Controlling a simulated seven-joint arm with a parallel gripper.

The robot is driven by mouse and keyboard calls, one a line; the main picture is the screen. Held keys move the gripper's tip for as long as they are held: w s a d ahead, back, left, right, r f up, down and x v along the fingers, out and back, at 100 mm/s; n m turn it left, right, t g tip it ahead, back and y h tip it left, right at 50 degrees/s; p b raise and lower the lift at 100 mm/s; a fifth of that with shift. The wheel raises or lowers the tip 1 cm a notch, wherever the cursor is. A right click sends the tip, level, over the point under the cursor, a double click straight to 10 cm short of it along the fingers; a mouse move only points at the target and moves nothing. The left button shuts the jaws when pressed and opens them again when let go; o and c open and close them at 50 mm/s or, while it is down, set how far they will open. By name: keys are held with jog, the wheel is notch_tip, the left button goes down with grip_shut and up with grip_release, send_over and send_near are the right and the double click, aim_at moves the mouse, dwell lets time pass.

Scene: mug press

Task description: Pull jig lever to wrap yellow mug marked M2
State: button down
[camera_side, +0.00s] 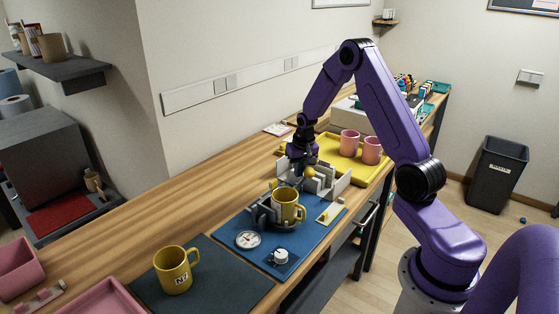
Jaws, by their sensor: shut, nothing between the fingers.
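A yellow mug (286,207) stands upright in the dark grey jig (262,214) on the blue mat; I cannot read a mark on it. A second yellow mug (173,270) stands on the dark mat in front, with a label that looks like "N7". A yellow ball knob (310,173), seemingly the jig lever's end, shows behind the jig mug. My gripper (303,176) is shut, pointing down just left of the knob. Its fingertips are small and partly hidden, so I cannot tell whether they touch the knob.
A yellow tray (377,171) with two pink mugs (349,143) lies behind on the right. Grey upright plates (335,184) stand close around my gripper. A round dial (248,240) and a white knob (281,255) sit on the blue mat. Pink bins (18,268) are at front left.

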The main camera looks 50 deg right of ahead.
jog(key=shift+s, duration=0.4)
jog(key=shift+r, duration=0.1)
notch_tip(320, 180, up, 7)
jog(key=w, duration=0.1)
jog(key=shift+w, duration=0.15)
dwell(0.8)
